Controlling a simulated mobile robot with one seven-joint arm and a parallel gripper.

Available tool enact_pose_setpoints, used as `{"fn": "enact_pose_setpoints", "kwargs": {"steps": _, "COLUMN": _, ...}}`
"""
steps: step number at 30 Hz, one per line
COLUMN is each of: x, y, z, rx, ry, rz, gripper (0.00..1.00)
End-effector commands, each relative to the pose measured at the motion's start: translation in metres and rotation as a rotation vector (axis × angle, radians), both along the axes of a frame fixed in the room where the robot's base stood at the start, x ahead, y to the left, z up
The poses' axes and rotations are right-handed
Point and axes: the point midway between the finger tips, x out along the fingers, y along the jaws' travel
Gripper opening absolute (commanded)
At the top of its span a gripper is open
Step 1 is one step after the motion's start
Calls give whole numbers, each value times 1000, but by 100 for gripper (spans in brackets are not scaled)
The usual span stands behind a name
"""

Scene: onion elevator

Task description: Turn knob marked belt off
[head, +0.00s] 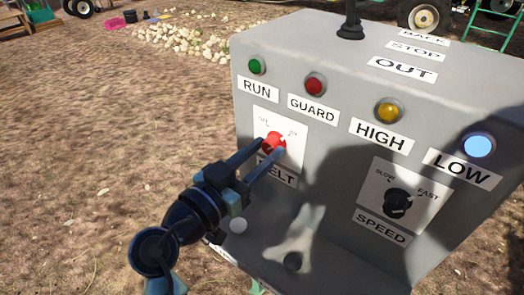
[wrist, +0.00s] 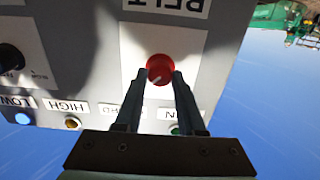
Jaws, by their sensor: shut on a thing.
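The red belt knob (head: 274,138) sits on a white plate (head: 292,128) on the front of the grey control box, with "OFF" at its upper left and "ON" at its upper right. The "BELT" label (head: 287,179) below it is partly hidden by my gripper. My gripper (head: 272,147) reaches in from the lower left and is shut on the knob. In the upside-down wrist view my gripper (wrist: 160,73) has a finger on each side of the red knob (wrist: 160,64). The knob's white mark points to the lower left there, which is up and right on the panel.
A black speed knob (head: 398,202) is to the right on the same box. Above are green, red, yellow and pale blue lamps (head: 479,145). A black lever (head: 351,20) stands on top. A ledge (head: 262,258) juts out below. Open ground lies left.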

Motion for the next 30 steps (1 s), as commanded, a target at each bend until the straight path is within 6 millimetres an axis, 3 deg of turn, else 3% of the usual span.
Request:
{"fn": "enact_pose_setpoints", "kwargs": {"steps": 11, "x": 0, "y": 1, "z": 1, "rx": -122, "ry": 90, "rz": 0, "gripper": 0}}
{"fn": "enact_pose_setpoints", "kwargs": {"steps": 30, "x": 1, "y": 1, "z": 2, "rx": -603, "ry": 439, "rz": 1, "gripper": 0}}
